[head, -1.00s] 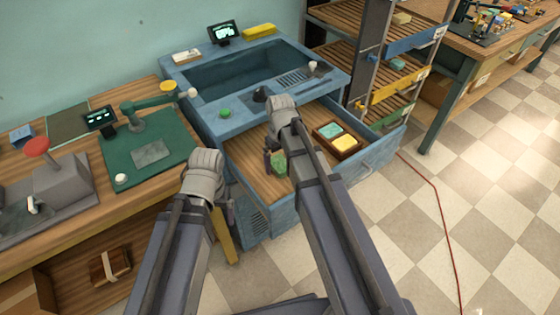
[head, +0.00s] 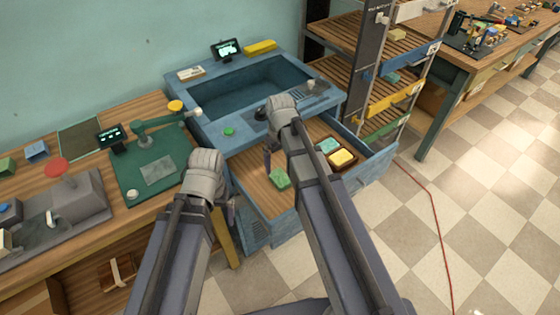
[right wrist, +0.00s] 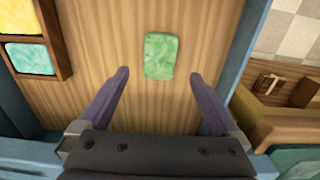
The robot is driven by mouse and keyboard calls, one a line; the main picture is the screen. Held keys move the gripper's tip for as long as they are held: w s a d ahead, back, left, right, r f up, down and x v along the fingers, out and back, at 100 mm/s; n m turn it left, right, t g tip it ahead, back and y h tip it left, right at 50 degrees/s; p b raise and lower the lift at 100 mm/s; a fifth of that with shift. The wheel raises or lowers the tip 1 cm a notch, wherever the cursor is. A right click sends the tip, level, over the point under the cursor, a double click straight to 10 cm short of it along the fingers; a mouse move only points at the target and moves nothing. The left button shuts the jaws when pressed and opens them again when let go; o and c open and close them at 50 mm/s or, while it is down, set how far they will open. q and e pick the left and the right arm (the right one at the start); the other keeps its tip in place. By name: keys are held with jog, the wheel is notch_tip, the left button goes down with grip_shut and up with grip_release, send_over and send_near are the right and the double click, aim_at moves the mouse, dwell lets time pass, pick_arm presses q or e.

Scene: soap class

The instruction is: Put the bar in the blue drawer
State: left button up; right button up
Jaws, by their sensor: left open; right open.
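The green bar (head: 279,178) lies flat on the wooden floor of the open blue drawer (head: 372,172). It also shows in the right wrist view (right wrist: 161,54). My right gripper (head: 268,160) is above the drawer, just behind the bar in the head view; its arm covers part of it. In the right wrist view my right gripper (right wrist: 160,75) is open and empty, with the bar apart from its fingers and seen between them. My left gripper (head: 230,212) is open, left of the drawer, mostly hidden by its own wrist.
A brown divided tray (head: 353,163) in the drawer holds a teal bar (head: 328,146) and a yellow bar (head: 341,157). The blue sink (head: 250,90) is behind. A wooden bench (head: 100,225) stands at left, a shelf rack (head: 365,75) at right. Drawer floor around the bar is clear.

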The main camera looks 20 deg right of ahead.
notch_tip(320, 180, up, 5)
jog(key=p, duration=0.3)
jog(key=shift+f, duration=0.2)
dwell(1.0)
